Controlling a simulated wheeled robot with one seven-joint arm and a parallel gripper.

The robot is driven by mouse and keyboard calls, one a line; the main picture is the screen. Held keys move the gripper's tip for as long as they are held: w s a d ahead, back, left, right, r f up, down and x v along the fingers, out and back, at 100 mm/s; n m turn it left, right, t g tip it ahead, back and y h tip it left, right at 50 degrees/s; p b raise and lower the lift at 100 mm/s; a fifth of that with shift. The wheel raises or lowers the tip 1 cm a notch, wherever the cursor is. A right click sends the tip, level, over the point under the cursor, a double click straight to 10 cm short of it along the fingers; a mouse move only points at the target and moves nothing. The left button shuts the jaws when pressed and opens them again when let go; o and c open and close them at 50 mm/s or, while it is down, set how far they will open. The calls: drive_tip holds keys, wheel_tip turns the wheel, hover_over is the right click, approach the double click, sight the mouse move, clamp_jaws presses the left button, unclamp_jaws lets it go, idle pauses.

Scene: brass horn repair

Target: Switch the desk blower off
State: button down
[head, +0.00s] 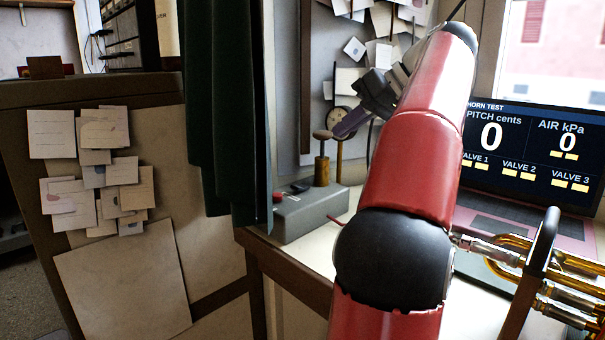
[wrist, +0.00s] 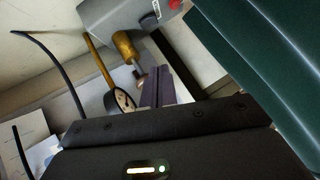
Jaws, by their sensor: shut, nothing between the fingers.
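A grey box (head: 308,212), which looks like the desk blower, sits at the desk's left end beside the green curtain. On its top are a red button (head: 279,197) and a dark switch (head: 299,187); whether it is on or off I cannot tell. The box also shows at the top of the wrist view (wrist: 122,14), with the red button (wrist: 175,4) at its edge. My gripper (head: 345,124) is shut and empty, raised above and apart from the box.
A laptop (head: 535,150) and a brass horn (head: 560,270) are to the right. A pinboard with papers (head: 380,52) is behind my arm.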

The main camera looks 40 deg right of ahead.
hover_over(302, 196)
drive_tip(key=d, duration=0.2)
wheel_tip(302, 196, down, 6)
drive_tip(key=shift+w+d+f, duration=0.1)
drive_tip(key=shift+w+f, duration=0.05)
drive_tip(key=f, duration=0.1)
drive_tip(key=a+f, duration=0.1)
drive_tip(key=f, duration=0.1)
drive_tip(key=shift+a+b, duration=0.1)
drive_tip(key=shift+b, duration=0.3)
drive_tip(key=shift+a+f, duration=0.1)
drive_tip(key=shift+f, duration=0.25)
drive_tip(key=shift+a+f+h+b, duration=0.3)
drive_tip(key=shift+f+b, duration=0.1)
drive_tip(key=shift+b, duration=0.55)
drive_tip(key=shift+r, duration=0.15)
drive_tip(key=shift+d+p, duration=0.1)
drive_tip(key=shift+p, duration=0.2)
drive_tip(key=shift+d, duration=0.1)
